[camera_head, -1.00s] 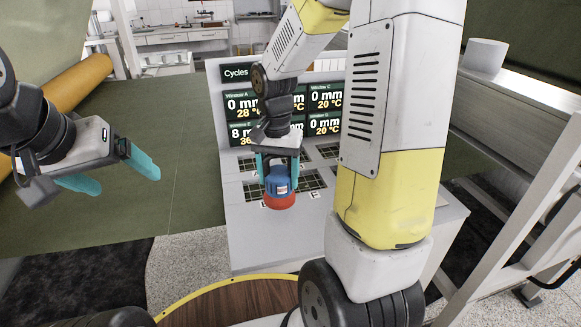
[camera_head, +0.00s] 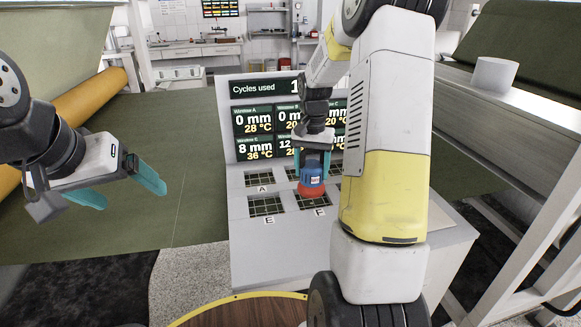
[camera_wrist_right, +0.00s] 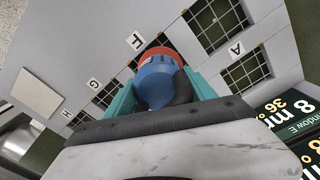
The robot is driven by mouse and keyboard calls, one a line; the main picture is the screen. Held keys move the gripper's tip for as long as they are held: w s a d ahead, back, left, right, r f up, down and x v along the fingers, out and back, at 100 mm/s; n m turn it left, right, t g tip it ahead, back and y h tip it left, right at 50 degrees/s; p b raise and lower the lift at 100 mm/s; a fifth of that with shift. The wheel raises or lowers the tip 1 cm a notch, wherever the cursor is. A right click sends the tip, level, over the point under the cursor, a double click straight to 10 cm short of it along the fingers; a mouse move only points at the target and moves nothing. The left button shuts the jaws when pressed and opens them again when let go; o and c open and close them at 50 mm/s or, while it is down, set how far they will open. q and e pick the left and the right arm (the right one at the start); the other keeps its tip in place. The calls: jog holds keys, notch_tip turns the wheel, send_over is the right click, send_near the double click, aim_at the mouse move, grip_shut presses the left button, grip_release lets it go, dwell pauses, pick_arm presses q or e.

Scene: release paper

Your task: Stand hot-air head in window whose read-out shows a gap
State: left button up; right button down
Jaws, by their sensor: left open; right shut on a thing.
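The hot-air head (camera_head: 313,179), blue with a red lower end, is upright in my right gripper (camera_head: 313,164), which is shut on it. It is over window F (camera_head: 317,201), the front-row window right of window E (camera_head: 266,206); I cannot tell whether it touches. In the right wrist view the hot-air head (camera_wrist_right: 157,72) sits between the fingers, by label F. The read-out board (camera_head: 267,120) shows 0 mm for windows A and B, 8 mm and 36 °C for E, and a figure beginning 12 beside E. Other read-outs are partly hidden by my arm. My left gripper (camera_head: 128,185) is open and empty.
The windows lie in a pale console (camera_head: 250,248); window A (camera_head: 260,178) is behind E. Green sheet (camera_head: 165,150) and an orange roll (camera_head: 92,98) are at left. A white rack (camera_head: 520,130) stands at right. A round wooden top (camera_head: 240,315) is in front.

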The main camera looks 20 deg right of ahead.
aim_at(313, 177)
jog(key=shift+w+d, duration=0.3)
jog(key=shift+w+d+f, duration=0.1)
jog(key=shift+f, duration=1.65)
jog(key=shift+f, duration=0.1)
jog(key=shift+c, duration=1.5)
grip_release()
jog(key=shift+f, duration=0.1)
